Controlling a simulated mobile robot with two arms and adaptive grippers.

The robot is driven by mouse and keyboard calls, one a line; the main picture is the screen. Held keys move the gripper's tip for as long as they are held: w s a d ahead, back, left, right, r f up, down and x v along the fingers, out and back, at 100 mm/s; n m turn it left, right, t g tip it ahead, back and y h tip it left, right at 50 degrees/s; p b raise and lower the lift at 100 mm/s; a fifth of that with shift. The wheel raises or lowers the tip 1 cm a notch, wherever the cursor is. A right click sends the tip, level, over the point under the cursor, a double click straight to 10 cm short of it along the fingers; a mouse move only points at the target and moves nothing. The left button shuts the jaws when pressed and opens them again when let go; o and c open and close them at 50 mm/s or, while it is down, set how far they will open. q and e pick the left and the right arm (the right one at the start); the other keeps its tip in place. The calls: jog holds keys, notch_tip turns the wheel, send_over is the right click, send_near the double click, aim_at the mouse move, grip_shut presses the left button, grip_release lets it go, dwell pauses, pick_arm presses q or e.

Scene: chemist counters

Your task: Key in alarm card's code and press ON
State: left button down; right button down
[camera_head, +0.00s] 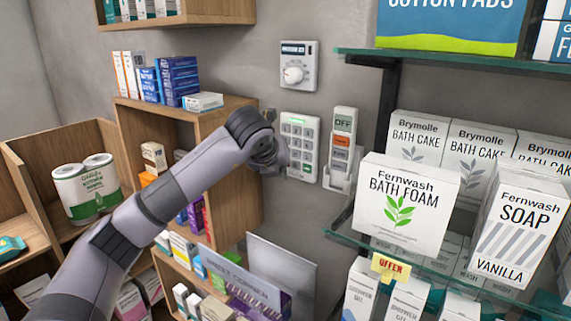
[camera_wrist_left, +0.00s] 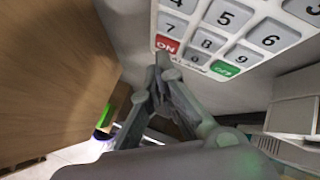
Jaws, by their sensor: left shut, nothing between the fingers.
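The white alarm keypad (camera_head: 299,121) is fixed to the grey wall, with grey keys and a small green display at its top. My left gripper (camera_head: 281,153) is in front of its lower left part and covers some keys. In the left wrist view, the shut, empty fingertips (camera_wrist_left: 162,62) are just below the red ON key (camera_wrist_left: 167,44); I cannot tell whether they touch it. The green OFF key (camera_wrist_left: 225,68) and the grey number keys (camera_wrist_left: 206,41) show beside it. I cannot make out an alarm card with a readable code. My right gripper is not in view.
A dial thermostat (camera_head: 297,68) is above. A wooden shelf (camera_head: 240,185) is close on the left. A glass shelf (camera_head: 345,228) with boxes is on the right.

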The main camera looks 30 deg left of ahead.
pick_arm(q)
jog(key=shift+w, duration=0.3)
dwell(0.8)
jog(key=shift+s, duration=0.1)
jog(key=shift+s+b, duration=0.65)
jog(key=shift+b, duration=0.05)
